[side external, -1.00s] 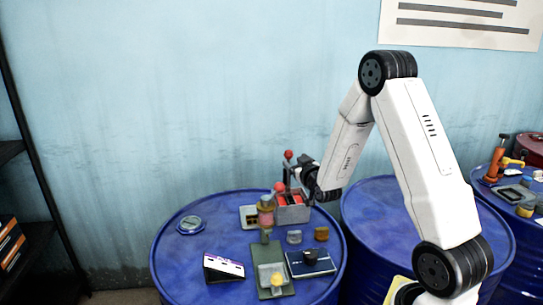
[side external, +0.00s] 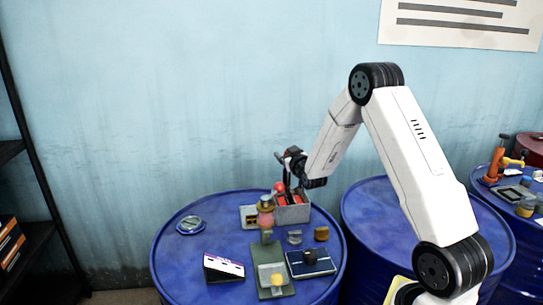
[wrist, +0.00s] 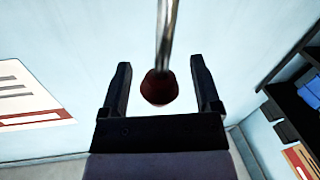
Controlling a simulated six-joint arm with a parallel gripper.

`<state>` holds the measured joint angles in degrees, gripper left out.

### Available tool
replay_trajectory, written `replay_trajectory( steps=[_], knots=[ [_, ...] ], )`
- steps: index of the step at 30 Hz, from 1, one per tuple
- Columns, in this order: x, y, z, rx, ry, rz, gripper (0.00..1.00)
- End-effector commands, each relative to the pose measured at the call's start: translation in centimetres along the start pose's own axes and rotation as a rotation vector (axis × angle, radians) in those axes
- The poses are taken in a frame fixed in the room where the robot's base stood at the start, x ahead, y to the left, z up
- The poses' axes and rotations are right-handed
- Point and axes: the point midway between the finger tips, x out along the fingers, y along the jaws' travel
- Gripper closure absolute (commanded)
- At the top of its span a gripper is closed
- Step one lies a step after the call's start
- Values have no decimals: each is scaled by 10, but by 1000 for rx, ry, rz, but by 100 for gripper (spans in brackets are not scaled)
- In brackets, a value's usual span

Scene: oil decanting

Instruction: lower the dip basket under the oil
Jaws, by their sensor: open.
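A grey open box (side external: 292,214) stands at the back right of the near blue drum, with red showing inside its top. I cannot tell the dip basket from the oil in it. One red ball (side external: 279,188) sits at the box's left side. My gripper (side external: 284,158) is above the box and hides the upper knob in the side view. In the wrist view, a dark red knob (wrist: 159,88) on a metal rod (wrist: 166,35) shows between my two open fingers (wrist: 160,85), with gaps on both sides.
The drum's left part is mostly clear.

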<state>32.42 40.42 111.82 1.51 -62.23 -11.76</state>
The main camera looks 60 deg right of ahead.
Motion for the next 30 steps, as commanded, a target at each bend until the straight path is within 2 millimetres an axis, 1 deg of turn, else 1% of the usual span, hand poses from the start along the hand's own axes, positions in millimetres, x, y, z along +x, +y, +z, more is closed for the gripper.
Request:
replay_trajectory(
  steps=[6,14,15,17,18,20,21,22,30],
  knots=[
    [7,0,0,0,0,0,19],
    [8,0,0,0,0,0,19],
    [8,0,0,0,0,0,32],
    [8,0,0,0,0,0,51],
    [8,0,0,0,0,0,64],
    [8,0,0,0,0,0,83],
    [8,0,0,0,0,0,96],
    [8,0,0,0,0,0,100],
    [8,0,0,0,0,0,100]
  ],
)
